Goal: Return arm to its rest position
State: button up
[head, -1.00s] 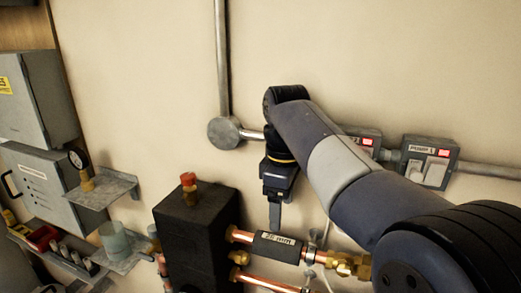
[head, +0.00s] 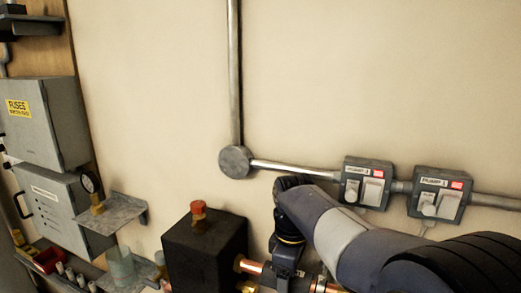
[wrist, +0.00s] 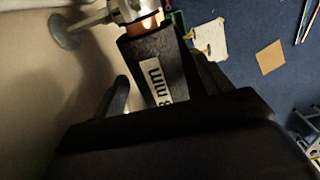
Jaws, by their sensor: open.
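My gripper (wrist: 162,72) shows in the wrist view as two dark fingers set apart, with a black sleeve (wrist: 152,62) bearing a white "mm" label seen between them. Whether the fingers touch the sleeve, I cannot tell. In the head view my arm reaches in from the lower right, and its wrist points down at the bottom edge of the picture. The fingertips are out of that view. Copper pipe (head: 250,266) shows beside my wrist, coming from a black block (head: 205,250) with a red-topped fitting (head: 198,208).
Two pump switch boxes (head: 367,184) (head: 440,195) are on the wall just above my arm. A conduit with a round box (head: 237,162) runs left of them. A shelf (head: 112,213) with a gauge and grey cabinets (head: 45,122) stand at left. The upper wall is clear.

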jog(key=shift+r, duration=0.2)
notch_tip(320, 180, up, 10)
jog(key=shift+r, duration=0.2)
notch_tip(320, 180, down, 11)
jog(key=shift+r, duration=0.1)
notch_tip(320, 180, up, 6)
jog(key=p, duration=0.4)
jog(key=shift+r, duration=0.1)
jog(key=s+a+r, duration=0.1)
jog(key=s+a, duration=0.2)
jog(key=s, duration=0.6)
jog(key=shift+a+r, duration=0.15)
jog(key=shift+a, duration=0.2)
